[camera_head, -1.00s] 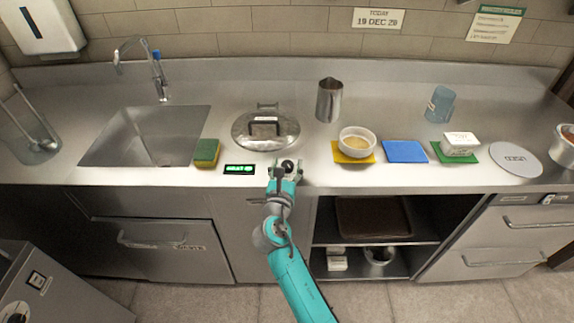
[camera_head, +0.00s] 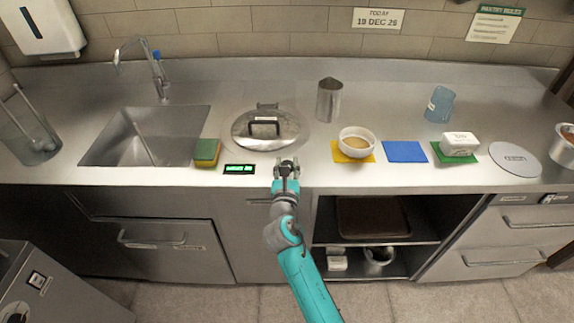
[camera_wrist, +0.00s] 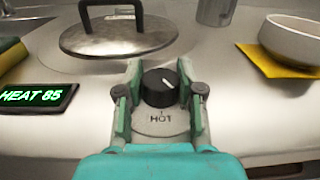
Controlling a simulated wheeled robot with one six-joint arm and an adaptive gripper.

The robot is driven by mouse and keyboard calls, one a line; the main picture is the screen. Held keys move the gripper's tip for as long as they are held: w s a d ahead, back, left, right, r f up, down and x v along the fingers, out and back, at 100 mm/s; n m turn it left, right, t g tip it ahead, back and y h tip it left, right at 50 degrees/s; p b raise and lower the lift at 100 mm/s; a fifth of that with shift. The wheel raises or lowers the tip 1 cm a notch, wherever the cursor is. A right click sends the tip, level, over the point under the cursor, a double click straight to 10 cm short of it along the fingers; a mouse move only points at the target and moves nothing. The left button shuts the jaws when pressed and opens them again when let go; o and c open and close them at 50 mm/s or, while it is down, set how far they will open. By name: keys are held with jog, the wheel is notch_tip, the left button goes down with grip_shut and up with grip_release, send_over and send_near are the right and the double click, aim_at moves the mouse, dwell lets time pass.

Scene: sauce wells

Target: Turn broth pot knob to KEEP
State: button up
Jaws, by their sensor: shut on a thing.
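The broth pot (camera_head: 290,140) is set into the counter under a steel lid with a dark handle; the lid also shows in the wrist view (camera_wrist: 118,38). In the wrist view the black knob (camera_wrist: 160,88) stands in front of it, its white pointer line towards the upper right. A label below the knob appears to read HOT. My gripper (camera_wrist: 160,97) is shut on the knob, one finger on each side; in the head view my gripper (camera_head: 286,172) largely hides it. The green display (camera_wrist: 38,97) left of the knob reads HEAT 85.
A yellow-green sponge (camera_head: 207,152) lies left of the display, beside the sink (camera_head: 150,112). A white bowl (camera_head: 358,139) on a yellow mat (camera_head: 342,154) stands to the right. A steel jug (camera_head: 329,100) stands behind. An open shelf (camera_head: 425,229) lies below the counter.

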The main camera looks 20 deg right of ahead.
jog(key=shift+f+n+t+y, duration=0.15)
jog(key=shift+n+t+y, duration=0.15)
jog(key=shift+n+y, duration=0.7)
jog(key=shift+y, duration=0.4)
jog(key=o, duration=1.1)
jog(key=shift+o, duration=0.2)
jog(key=shift+s, duration=0.15)
jog(key=s+a, duration=0.2)
jog(key=s, duration=0.9)
jog(key=shift+s, duration=0.3)
jog(key=shift+a, duration=0.1)
